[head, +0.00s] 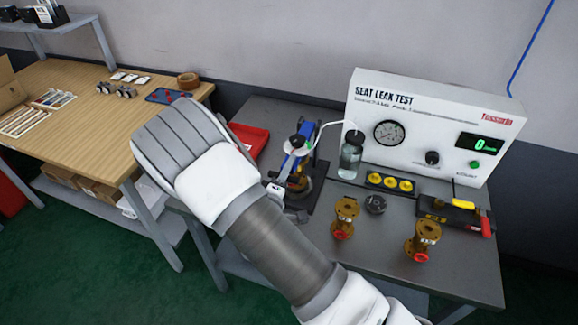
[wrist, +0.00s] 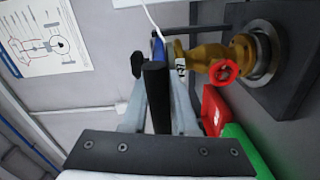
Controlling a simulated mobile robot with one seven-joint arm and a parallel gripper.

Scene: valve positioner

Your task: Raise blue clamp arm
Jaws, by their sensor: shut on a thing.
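The clamp stand with the blue clamp arm (head: 298,138) is at mid-table in the head view, left of the white test panel. A brass valve (wrist: 205,58) with a red handwheel (wrist: 224,71) sits in the stand's dark round seat in the wrist view. My gripper (head: 277,190) is at the stand's left side, partly hidden by my arm. In the wrist view my gripper (wrist: 160,85) has its two pale fingers on either side of a black handle (wrist: 155,98), shut on it. A bit of blue (wrist: 158,50) shows just beyond the handle's end.
The seat leak test panel (head: 430,120) stands behind, with a clear bottle (head: 350,158) before it. Two brass valves (head: 344,217) (head: 422,241) stand on the grey table at front right. A red tray (head: 250,139) lies left of the stand. A wooden bench (head: 95,125) is further left.

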